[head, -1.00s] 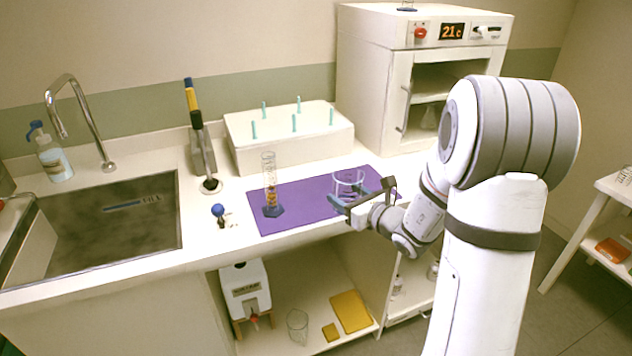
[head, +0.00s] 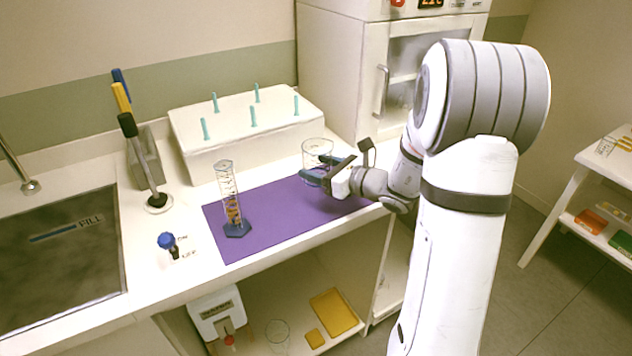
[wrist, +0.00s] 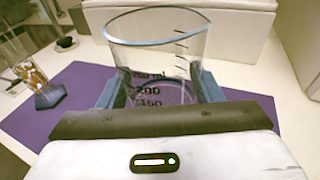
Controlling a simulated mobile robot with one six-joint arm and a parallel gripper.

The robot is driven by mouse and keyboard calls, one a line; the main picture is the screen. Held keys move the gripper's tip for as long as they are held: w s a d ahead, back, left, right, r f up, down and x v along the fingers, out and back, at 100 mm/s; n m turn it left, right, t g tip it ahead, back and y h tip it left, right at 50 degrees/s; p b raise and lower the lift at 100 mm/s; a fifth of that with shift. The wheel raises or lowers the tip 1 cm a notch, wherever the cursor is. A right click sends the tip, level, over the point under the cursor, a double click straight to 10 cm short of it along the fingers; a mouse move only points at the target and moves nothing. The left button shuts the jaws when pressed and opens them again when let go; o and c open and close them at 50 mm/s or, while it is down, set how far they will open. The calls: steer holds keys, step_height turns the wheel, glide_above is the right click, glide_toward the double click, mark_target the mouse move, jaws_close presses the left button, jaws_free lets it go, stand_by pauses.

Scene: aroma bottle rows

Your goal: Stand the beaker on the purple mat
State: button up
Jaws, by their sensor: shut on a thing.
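The clear glass beaker (head: 317,150) is upright between the fingers of my gripper (head: 322,181), near the back right part of the purple mat (head: 275,214). In the wrist view the beaker (wrist: 160,52) shows its open rim and dark volume marks, with a blue finger on each side. My gripper (wrist: 158,92) is shut on the beaker. Purple shows through and around the glass in the wrist view. The beaker's base is partly hidden by the fingers, and I cannot tell whether it touches the mat.
A graduated cylinder (head: 230,195) with a blue foot stands on the mat's left part. Behind is a white drying block (head: 245,125) with teal pegs. A pipette stand (head: 146,165) and a blue-topped item (head: 168,242) are left. A white oven (head: 345,75) stands behind right. The mat's middle is clear.

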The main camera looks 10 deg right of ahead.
steer(key=shift+s+a+f, duration=0.15)
steer(key=shift+f, duration=1.65)
steer(key=shift+f, duration=0.1)
steer(key=shift+f+b, duration=0.15)
steer(key=shift+b, duration=0.25)
steer(key=o, duration=1.1)
